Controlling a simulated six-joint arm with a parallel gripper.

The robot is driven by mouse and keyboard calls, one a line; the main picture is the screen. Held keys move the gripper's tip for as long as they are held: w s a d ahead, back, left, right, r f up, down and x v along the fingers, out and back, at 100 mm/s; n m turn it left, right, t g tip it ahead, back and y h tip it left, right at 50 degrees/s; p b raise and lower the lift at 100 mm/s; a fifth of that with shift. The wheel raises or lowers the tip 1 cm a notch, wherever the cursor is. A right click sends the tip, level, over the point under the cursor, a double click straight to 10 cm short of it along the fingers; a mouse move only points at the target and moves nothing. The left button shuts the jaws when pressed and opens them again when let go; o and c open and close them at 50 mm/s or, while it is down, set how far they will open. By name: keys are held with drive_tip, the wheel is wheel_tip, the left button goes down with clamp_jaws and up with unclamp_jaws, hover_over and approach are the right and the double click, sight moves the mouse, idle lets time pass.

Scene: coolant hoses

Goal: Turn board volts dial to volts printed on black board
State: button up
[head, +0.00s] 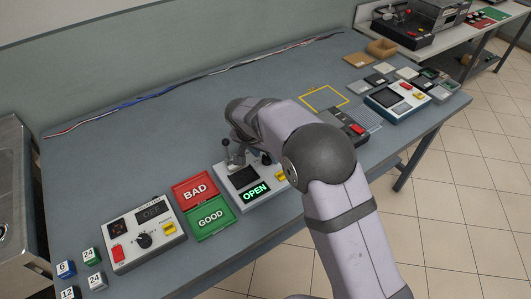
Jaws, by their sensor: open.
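The volts dial is a black knob (143,240) on a pale control box (158,256) at the front left of the bench. The box's display (151,210) seems to read OFF. My gripper (233,158) is small and partly hidden by my arm; it is open above the tester (262,199), well right of the dial. The tester's display (255,190) reads OPEN in green. A dark board (375,79) lies among several boards at the far right; I cannot tell whether it is the black board, and no print on it is readable.
A red BAD tray (195,190) and a green GOOD tray (210,218) lie between control box and tester. Several numbered blocks (65,269) stand at the left. A yellow outlined square (324,98) is behind my arm. The bench's back middle is clear, with a cable (200,83) along it.

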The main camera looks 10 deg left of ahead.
drive_tip(key=shift+w+f, duration=0.1)
drive_tip(key=shift+f, duration=0.2)
drive_tip(key=c, duration=1)
drive_tip(key=shift+d, duration=0.1)
drive_tip(key=shift+c, duration=0.2)
